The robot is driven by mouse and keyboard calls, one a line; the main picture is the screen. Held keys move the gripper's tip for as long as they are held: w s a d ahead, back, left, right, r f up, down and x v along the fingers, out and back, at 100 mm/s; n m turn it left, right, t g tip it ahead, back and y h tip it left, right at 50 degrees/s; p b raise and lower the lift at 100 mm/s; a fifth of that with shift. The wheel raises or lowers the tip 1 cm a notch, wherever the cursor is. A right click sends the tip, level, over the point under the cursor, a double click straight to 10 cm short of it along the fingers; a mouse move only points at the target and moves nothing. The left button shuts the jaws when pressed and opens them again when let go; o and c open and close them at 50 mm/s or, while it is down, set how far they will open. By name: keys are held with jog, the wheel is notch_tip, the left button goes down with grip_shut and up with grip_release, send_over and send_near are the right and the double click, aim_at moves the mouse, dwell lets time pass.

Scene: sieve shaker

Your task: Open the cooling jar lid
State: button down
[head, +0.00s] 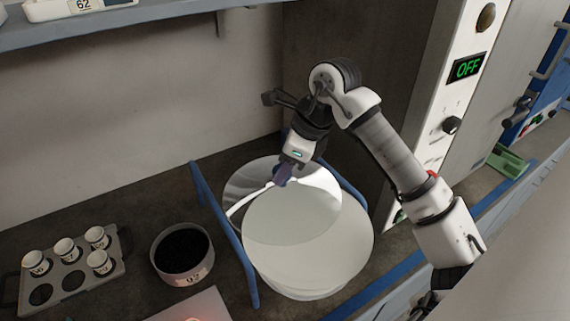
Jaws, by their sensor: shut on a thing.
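The cooling jar (310,278) is a wide, pale round vessel standing on the dark bench between two blue bars. A glassy round lid (250,183) with a bright curved rim shows at its back left. The lid's outline is offset from the pale disc at the jar's front, and the two overlap. Whether the lid still touches the jar rim, I cannot tell. My gripper (282,176) comes down from above and is shut at the lid, apparently on its knob. The fingers hide the knob.
Blue bars (233,240) flank the jar closely. A dark-filled bowl (182,254) and a grey rack (75,274) with several small white cups stand at left. A tall cabinet with an "OFF" display (467,67) stands at right. A shelf (125,22) runs above at upper left.

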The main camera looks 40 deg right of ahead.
jog(key=w, duration=0.3)
jog(key=w+b, duration=0.1)
jog(key=w, duration=0.2)
jog(key=w+b, duration=0.1)
jog(key=w, duration=0.2)
jog(key=shift+w+d, duration=0.3)
jog(key=shift+w, duration=0.1)
jog(key=c, duration=0.9)
grip_release()
jog(key=shift+s, duration=0.1)
jog(key=b+v, duration=0.3)
jog(key=v, duration=1)
jog(key=shift+r, duration=0.4)
jog(key=shift+d, duration=0.1)
